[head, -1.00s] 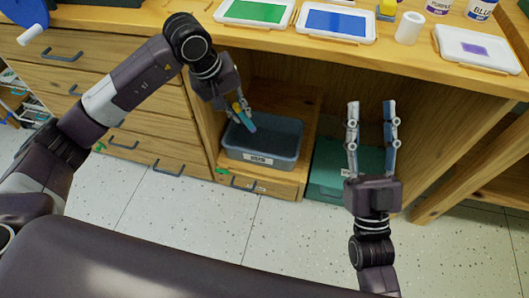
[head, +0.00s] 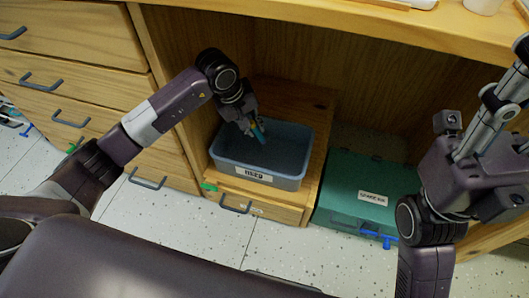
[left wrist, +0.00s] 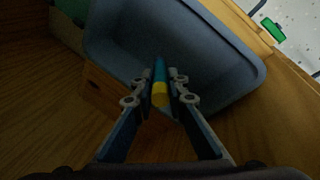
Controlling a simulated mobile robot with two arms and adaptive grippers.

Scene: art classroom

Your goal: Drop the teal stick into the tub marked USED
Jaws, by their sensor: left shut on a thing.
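The teal stick (head: 259,134) has a yellow band, which shows in the left wrist view (left wrist: 160,95). My left gripper (head: 251,124) is shut on it and holds it tilted, over the opening of the tub. The blue-grey tub (head: 286,183) carries a white label (head: 253,174) that seems to read USED, seen upside down. Its inside also shows in the left wrist view (left wrist: 190,40), beyond the fingertips (left wrist: 162,78). My right gripper (head: 490,120) is at the right edge, well away from the tub, with its fingertips cut off by the frame.
The tub stands on a wooden drawer unit (head: 280,212) inside an open bay under the worktop (head: 330,22). A teal-green box (head: 340,212) with a white label stands to its right. Drawers with handles (head: 70,85) line the left.

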